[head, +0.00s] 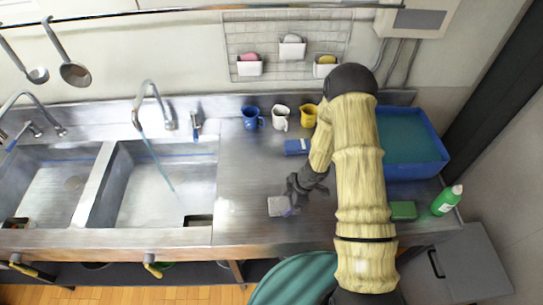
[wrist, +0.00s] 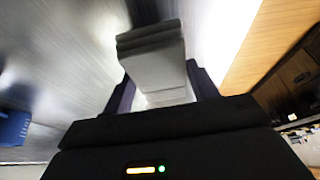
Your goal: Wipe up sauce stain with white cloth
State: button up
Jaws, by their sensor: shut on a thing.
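My gripper (head: 293,193) is low over the steel counter, right of the sinks and near the front edge. It is shut on the white cloth (head: 277,206), which looks pale grey and folded. In the wrist view the cloth (wrist: 152,58) sits between the two dark fingers (wrist: 162,88) and sticks out beyond their tips. I cannot tell whether the cloth touches the counter. No sauce stain can be made out in either view; the cloth, gripper or arm may hide it.
Blue (head: 251,118), white (head: 281,117) and yellow (head: 309,115) mugs stand at the back. A blue block (head: 297,147) lies before them. A blue basin (head: 445,150), green sponge (head: 403,210) and green bottle (head: 446,201) are on the right. Counter left of my gripper is clear.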

notch_tip(320, 180, up, 3)
jog(key=p, duration=0.3)
jog(key=shift+r, duration=0.2)
jog(key=shift+w+r+p, duration=0.1)
jog(key=shift+r+p, duration=0.85)
jog(key=shift+p, duration=0.05)
jog(key=shift+d+r, duration=0.15)
jog(key=shift+r, duration=0.05)
jog(key=shift+a+f, duration=0.1)
jog(key=shift+a, duration=0.1)
jog(key=shift+s, duration=0.2)
